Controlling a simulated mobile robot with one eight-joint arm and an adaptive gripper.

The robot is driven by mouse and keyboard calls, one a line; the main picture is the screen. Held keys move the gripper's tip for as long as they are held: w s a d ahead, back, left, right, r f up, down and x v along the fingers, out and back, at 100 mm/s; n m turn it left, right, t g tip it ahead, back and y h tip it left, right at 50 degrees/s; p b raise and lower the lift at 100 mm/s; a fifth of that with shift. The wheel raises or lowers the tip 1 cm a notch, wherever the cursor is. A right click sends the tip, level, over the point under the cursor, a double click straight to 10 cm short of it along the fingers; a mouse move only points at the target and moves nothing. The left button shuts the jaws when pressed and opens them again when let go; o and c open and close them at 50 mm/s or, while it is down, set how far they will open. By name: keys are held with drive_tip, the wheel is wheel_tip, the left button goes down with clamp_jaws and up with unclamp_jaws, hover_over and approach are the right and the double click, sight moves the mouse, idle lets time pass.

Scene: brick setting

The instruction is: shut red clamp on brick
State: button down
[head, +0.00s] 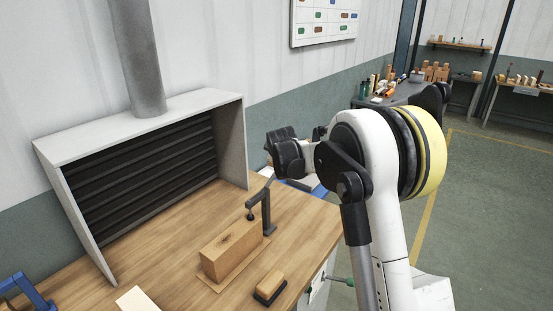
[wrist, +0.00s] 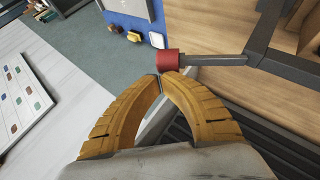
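The brick (head: 232,252) is a wood-coloured block with a dark mark on top, lying on the workbench. A dark clamp frame (head: 268,208) stands at its far end, with its arm over the block. In the wrist view the clamp's red grip (wrist: 168,61) sits on the end of a grey bar (wrist: 215,60). In the head view the red grip is not visible. My gripper (head: 270,148) is above and beyond the clamp. Its orange fingers (wrist: 161,76) meet at the tips, right by the red grip. I cannot tell whether they touch it; nothing shows between them.
The wooden bench (head: 165,245) carries a small block with a dark base (head: 269,287) in front of the brick. A grey slatted hood (head: 145,165) stands at the back left. A blue object (head: 28,292) is at the lower left. Open floor (head: 490,215) lies to the right.

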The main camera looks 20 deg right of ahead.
drive_tip(key=s+a+r+p, duration=0.2)
drive_tip(key=s+r+p, duration=0.2)
drive_tip(key=s+r, duration=0.3)
wheel_tip(320, 180, up, 4)
drive_tip(key=shift+a+f, duration=0.1)
drive_tip(key=shift+a, duration=0.25)
drive_tip(key=shift+s, duration=0.1)
